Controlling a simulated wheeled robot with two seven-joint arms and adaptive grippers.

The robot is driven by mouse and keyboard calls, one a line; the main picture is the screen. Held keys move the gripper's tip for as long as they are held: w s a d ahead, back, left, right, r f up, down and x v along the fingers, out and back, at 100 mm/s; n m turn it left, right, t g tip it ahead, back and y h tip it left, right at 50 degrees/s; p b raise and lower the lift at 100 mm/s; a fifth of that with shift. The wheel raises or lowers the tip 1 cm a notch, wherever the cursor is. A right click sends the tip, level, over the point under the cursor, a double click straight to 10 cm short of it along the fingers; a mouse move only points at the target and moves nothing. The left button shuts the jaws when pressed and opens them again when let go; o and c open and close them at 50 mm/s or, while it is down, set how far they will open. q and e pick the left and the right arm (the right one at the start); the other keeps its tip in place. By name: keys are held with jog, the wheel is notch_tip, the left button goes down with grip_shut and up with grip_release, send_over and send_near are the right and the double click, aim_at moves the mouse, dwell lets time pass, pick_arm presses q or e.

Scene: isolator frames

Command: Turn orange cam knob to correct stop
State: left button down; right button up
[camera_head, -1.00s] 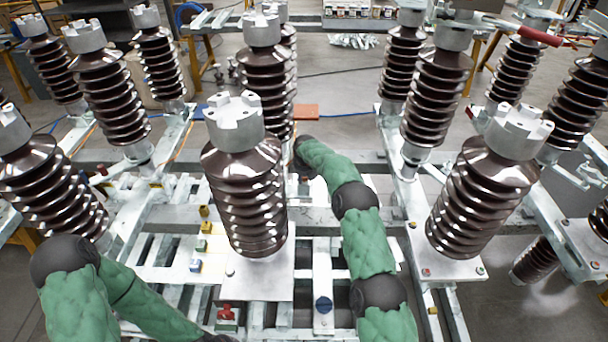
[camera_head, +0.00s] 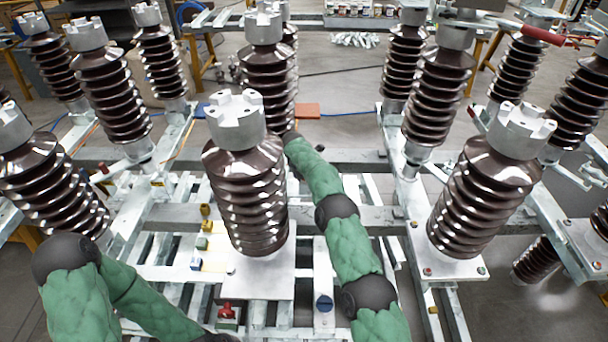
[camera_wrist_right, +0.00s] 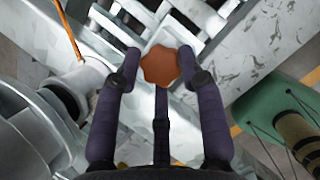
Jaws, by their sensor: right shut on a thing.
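The orange cam knob (camera_wrist_right: 161,66) shows in the right wrist view as a lobed orange disc near the top centre, in front of a pale metal frame. My right gripper (camera_wrist_right: 160,72) has its dark fingers around the knob, one on each side and one below, shut on it. In the head view my right arm reaches forward to the right of the centre insulator (camera_head: 246,190), and its gripper is hidden behind that insulator. The stop marks of the knob cannot be made out. My left arm lies at the lower left; its gripper is out of view.
Tall brown ribbed insulators stand around, including one at the right (camera_head: 487,195). A red knob (camera_head: 227,313) and a blue knob (camera_head: 323,304) sit on the near frame. In the wrist view, a grey metal cylinder (camera_wrist_right: 30,130) is at the left and a green part (camera_wrist_right: 270,110) at the right.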

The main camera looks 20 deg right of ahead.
jog(key=shift+w+d+r+m, duration=0.3)
jog(key=shift+d+r+m, duration=0.1)
jog(key=shift+r+m, duration=0.15)
jog(key=o, duration=1.1)
jog(key=shift+s+a+f, duration=0.15)
jog(key=shift+f, duration=0.2)
jog(key=v, duration=1.2)
jog(key=shift+a, duration=0.1)
